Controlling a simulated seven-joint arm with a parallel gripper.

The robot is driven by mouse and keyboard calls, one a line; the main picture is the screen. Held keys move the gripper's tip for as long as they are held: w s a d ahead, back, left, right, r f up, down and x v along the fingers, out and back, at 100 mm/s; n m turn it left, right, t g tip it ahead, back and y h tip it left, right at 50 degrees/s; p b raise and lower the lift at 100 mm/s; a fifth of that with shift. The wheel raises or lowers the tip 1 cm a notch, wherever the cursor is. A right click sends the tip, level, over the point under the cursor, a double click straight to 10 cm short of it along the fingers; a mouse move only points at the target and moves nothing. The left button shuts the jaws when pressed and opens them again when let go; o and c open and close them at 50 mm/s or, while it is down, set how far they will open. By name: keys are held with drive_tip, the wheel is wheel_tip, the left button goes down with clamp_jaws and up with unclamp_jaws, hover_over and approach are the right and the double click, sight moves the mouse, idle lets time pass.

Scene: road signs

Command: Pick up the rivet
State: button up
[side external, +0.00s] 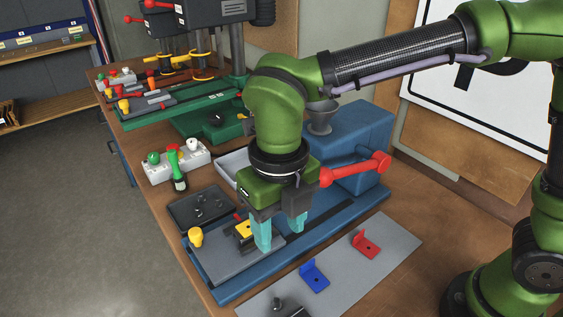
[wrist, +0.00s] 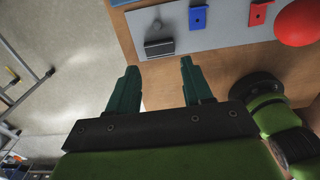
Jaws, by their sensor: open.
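My gripper (side external: 281,236) is over the blue machine base, its two teal fingers apart with nothing seen between them. In the wrist view the open fingers (wrist: 159,68) point toward the grey plate's edge. A small dark peg-like piece (side external: 278,303) is at the bottom of the side view, on the grey plate. It seems to be the small grey piece (wrist: 157,25) in the wrist view, and may be the rivet, but I cannot be sure. A dark grey block (wrist: 159,48) lies beside it, nearer the fingers. My gripper is apart from both.
The grey plate (side external: 344,267) also holds a blue bracket (side external: 314,276) and a red bracket (side external: 366,244). A red-handled lever (side external: 350,171) rises beside my gripper. A yellow knob (side external: 195,236) and a black tray (side external: 201,207) are at left.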

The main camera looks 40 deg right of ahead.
approach(276, 306)
drive_tip(key=shift+s+d+f, duration=0.15)
drive_tip(key=shift+d+f, duration=0.1)
drive_tip(key=shift+d, duration=0.15)
drive_tip(key=shift+a+f, duration=0.2)
drive_tip(key=shift+f, duration=1.35)
drive_tip(key=shift+a+f, duration=0.15)
drive_tip(key=shift+f, duration=1.4)
clamp_jaws()
